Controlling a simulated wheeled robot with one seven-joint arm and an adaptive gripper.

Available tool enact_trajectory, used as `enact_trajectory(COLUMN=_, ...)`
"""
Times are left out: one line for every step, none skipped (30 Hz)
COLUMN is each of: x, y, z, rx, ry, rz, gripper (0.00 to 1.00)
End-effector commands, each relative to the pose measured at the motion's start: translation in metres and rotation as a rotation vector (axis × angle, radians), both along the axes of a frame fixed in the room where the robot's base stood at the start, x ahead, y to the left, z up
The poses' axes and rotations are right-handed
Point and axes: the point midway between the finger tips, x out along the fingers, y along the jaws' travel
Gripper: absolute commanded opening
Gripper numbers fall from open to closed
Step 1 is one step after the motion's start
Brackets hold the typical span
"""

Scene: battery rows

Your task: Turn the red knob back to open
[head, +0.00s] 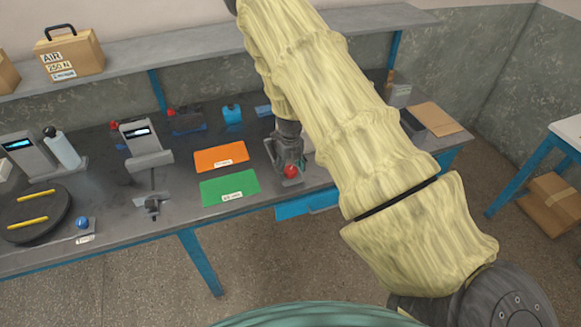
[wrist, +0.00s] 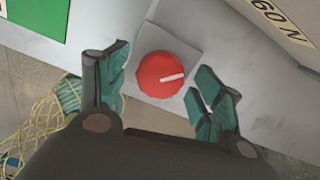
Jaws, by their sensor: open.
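The red knob (head: 291,171) sits on a small grey plate at the front edge of the bench, right of the green card. In the wrist view the red knob (wrist: 163,75) is round with a white pointer line aimed right and slightly up. My gripper (head: 289,160) is over the knob from above. In the wrist view my gripper (wrist: 164,97) is open, with teal-padded fingers on the left and right of the knob. Gaps show between the fingers and the knob, so it is not held. Any marks for open on the plate cannot be made out.
A green card (head: 229,187) and an orange card (head: 221,157) lie left of the knob. A blue knob (head: 82,222) is at the far left. A blue drawer (head: 307,204) is under the bench. Several devices stand along the bench. A label plate (wrist: 280,20) lies close to the right.

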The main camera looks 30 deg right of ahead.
Motion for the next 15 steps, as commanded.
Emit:
enact_trajectory(x=-0.0002, y=-0.0003, z=-0.0008, rx=0.0, ry=0.0, rz=0.0, gripper=0.67)
enact_trajectory(x=-0.0002, y=-0.0004, z=-0.0011, rx=0.0, ry=0.0, rz=-0.001, gripper=0.67)
enact_trajectory(x=-0.0002, y=-0.0004, z=-0.0014, rx=0.0, ry=0.0, rz=-0.001, gripper=0.67)
enact_trajectory(x=-0.0002, y=-0.0005, z=-0.0015, rx=0.0, ry=0.0, rz=-0.001, gripper=0.67)
enact_trajectory(x=-0.0001, y=-0.0005, z=-0.0015, rx=0.0, ry=0.0, rz=-0.001, gripper=0.67)
enact_trajectory(x=-0.0001, y=-0.0005, z=-0.0015, rx=0.0, ry=0.0, rz=-0.001, gripper=0.67)
enact_trajectory(x=-0.0001, y=-0.0005, z=-0.0014, rx=0.0, ry=0.0, rz=-0.001, gripper=0.67)
enact_trajectory(x=-0.0001, y=-0.0005, z=-0.0014, rx=0.0, ry=0.0, rz=-0.001, gripper=0.67)
enact_trajectory(x=0.0, y=-0.0005, z=-0.0013, rx=0.0, ry=0.0, rz=-0.001, gripper=0.65)
enact_trajectory(x=-0.0001, y=-0.0005, z=-0.0013, rx=0.0, ry=0.0, rz=-0.001, gripper=0.6)
enact_trajectory(x=0.0, y=-0.0005, z=-0.0013, rx=0.0, ry=-0.001, rz=-0.001, gripper=0.54)
enact_trajectory(x=-0.0001, y=-0.0006, z=-0.0012, rx=0.0, ry=-0.001, rz=-0.001, gripper=0.47)
enact_trajectory(x=-0.0001, y=-0.0006, z=-0.0012, rx=0.0, ry=-0.001, rz=-0.001, gripper=0.41)
enact_trajectory(x=-0.0001, y=-0.0007, z=-0.0012, rx=0.0, ry=-0.001, rz=-0.001, gripper=0.36)
enact_trajectory(x=-0.0001, y=-0.0007, z=-0.0012, rx=0.0, ry=-0.001, rz=-0.001, gripper=0.29)
